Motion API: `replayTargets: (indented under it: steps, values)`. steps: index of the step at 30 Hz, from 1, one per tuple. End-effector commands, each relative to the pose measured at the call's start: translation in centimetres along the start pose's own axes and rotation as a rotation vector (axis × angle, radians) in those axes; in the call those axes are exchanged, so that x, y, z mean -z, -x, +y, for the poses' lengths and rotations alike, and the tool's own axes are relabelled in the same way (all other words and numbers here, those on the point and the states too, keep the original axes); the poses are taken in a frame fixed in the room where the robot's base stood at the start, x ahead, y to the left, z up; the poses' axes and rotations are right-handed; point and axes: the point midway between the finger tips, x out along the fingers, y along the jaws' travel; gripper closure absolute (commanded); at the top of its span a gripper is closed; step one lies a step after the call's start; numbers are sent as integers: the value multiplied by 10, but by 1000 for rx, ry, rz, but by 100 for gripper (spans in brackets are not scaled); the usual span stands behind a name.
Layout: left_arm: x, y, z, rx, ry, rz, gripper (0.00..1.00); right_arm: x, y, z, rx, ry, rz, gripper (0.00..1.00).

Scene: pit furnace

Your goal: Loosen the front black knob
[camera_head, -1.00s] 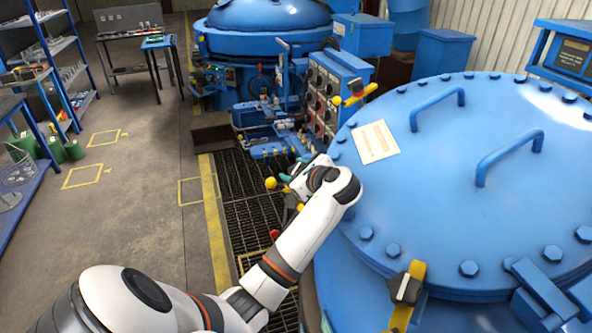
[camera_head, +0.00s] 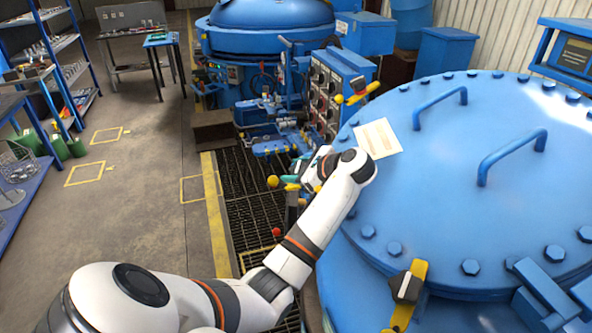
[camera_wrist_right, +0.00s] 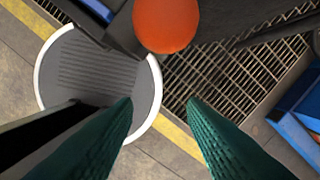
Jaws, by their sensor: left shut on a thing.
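My left gripper (camera_head: 298,172) reaches over the left edge of the big blue lid (camera_head: 450,220). Its teal fingers are shut beside a yellow bar (camera_head: 292,187); what they hold is mostly hidden by the hand, and seems to be the black knob there. Another black knob (camera_head: 407,287) sits on a yellow clamp (camera_head: 400,316) at the near lid edge, with no gripper on it. My right gripper (camera_wrist_right: 160,108) shows only in the right wrist view. Its teal fingers are apart and empty, and an orange ball (camera_wrist_right: 167,22) lies beyond them.
A yellow ball (camera_head: 273,181) is just left of the left gripper. Another yellow clamp (camera_head: 358,93) is at the far lid edge. Lid handles (camera_head: 512,155) and bolts stand up from the lid. Floor grating (camera_head: 250,205) lies left of the furnace. A control box (camera_head: 330,90) stands behind.

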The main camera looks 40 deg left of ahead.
Motion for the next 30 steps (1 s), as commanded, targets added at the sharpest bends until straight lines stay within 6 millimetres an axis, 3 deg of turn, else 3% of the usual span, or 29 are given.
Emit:
replayTargets:
  steps: [2,3,6,17,22,30]
  values:
    - [1,0,0,-2,1,1,76,0,0,0,0,0,0,62]
    - [1,0,0,-2,1,1,48,0,0,0,0,0,0,62]
    - [0,0,0,-2,1,1,32,0,0,0,0,0,0,62]
    - [-1,4,0,-3,0,0,31,1,-3,-2,2,0,1,62]
    - [-3,28,0,-6,3,-2,31,2,-15,-2,3,0,1,62]
    - [-3,86,0,-6,3,-4,31,4,-35,-2,3,0,1,62]
